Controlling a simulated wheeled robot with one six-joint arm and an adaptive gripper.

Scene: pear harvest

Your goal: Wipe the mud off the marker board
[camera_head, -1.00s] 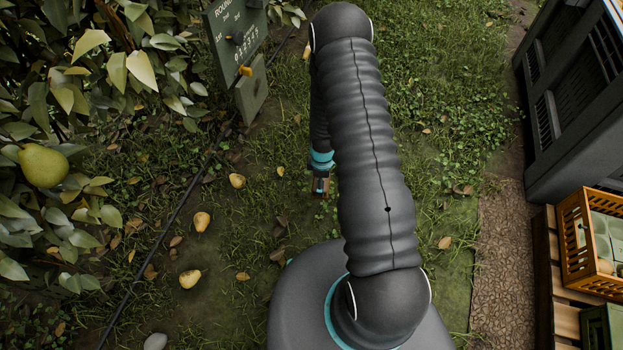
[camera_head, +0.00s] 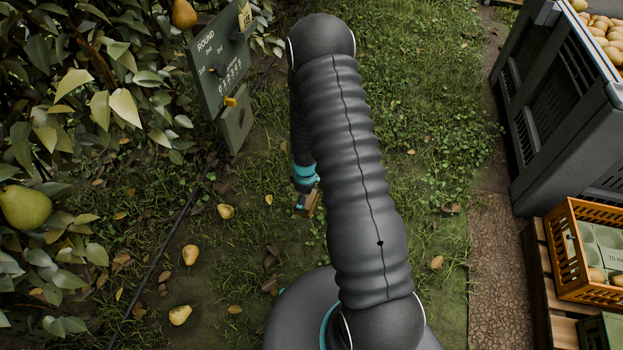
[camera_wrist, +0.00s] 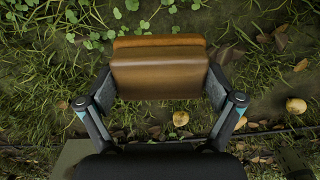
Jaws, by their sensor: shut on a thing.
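The marker board (camera_head: 208,75) is a dark green panel with white writing headed ROUND. It stands at the upper left in the head view, beside the hedge. Dark patches or lumps show on its face, too small to tell whether they are mud. A yellow peg sticks out near its lower edge. My gripper (camera_wrist: 160,88) is shut on a brown block (camera_wrist: 158,75), which looks like a wiping block with an orange-brown far layer. The block also shows in the head view (camera_head: 308,204), low over the grass and apart from the board. My arm hides part of the gripper.
A pear (camera_head: 25,207) hangs in the foliage at left, and several lie on the ground. A dark hose or cable (camera_head: 165,245) runs along the hedge. A large grey bin (camera_head: 560,110) and an orange crate (camera_head: 570,245) stand at right. Grass between is open.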

